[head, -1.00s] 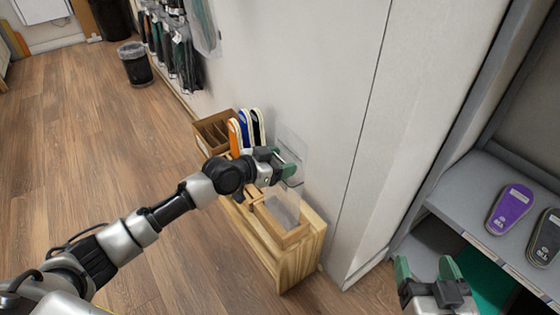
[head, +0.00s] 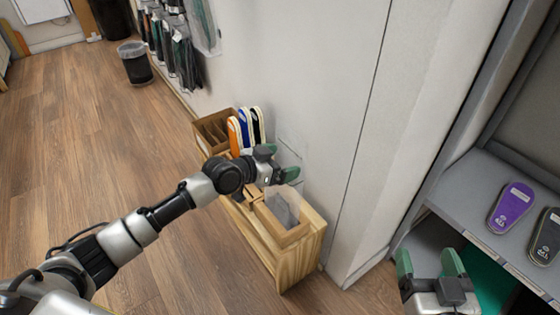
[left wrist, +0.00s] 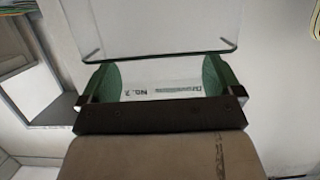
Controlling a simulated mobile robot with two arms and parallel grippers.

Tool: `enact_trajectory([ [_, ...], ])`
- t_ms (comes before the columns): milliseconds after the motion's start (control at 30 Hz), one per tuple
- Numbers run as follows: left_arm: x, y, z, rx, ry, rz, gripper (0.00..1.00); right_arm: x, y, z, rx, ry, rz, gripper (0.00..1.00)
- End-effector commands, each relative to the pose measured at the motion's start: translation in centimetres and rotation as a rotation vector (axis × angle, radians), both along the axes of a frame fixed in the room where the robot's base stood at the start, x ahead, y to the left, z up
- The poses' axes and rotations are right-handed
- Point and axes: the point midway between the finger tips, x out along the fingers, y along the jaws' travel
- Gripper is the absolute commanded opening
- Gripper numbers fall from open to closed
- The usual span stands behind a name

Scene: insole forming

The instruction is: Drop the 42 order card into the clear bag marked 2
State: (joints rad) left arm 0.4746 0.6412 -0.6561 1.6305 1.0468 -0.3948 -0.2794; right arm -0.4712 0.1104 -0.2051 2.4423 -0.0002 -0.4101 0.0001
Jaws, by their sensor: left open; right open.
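My left gripper (head: 278,163) is open above the low wooden stand. A clear bag (head: 284,207) stands in the open box at the near end of the stand, below the gripper. A clear sheet with a dark edge (left wrist: 150,25) shows beyond the fingertips; I cannot tell whether it is part of the bag. I cannot make out the 42 order card. My right gripper (head: 428,266) is open and empty by the shelf.
The wooden stand (head: 299,258) stands against the white wall. Orange, blue and black insoles (head: 244,128) stand behind my left wrist, beside a divided brown box (head: 212,128). A grey shelf at the right holds a purple insole (head: 511,207) and a dark one (head: 547,236).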

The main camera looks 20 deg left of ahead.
Motion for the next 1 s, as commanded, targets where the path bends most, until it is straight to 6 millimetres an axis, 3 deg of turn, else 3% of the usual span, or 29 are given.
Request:
enact_trajectory([
  [267, -0.6, 0.6, 0.2, 0.001, 0.001, 0.001, 0.94, -0.1, -0.1, -0.4, -0.011, 0.041, -0.003, 0.74],
  [700, -6.6, 5.2, 2.6, 0.005, 0.003, -0.001, 0.94, -2.4, -1.6, -5.2, -0.107, 0.435, -0.029, 0.74],
  [1000, -8.2, 6.3, 3.2, -0.001, 0.001, 0.000, 0.94, -3.2, -2.0, -6.2, -0.126, 0.515, -0.034, 0.74],
])
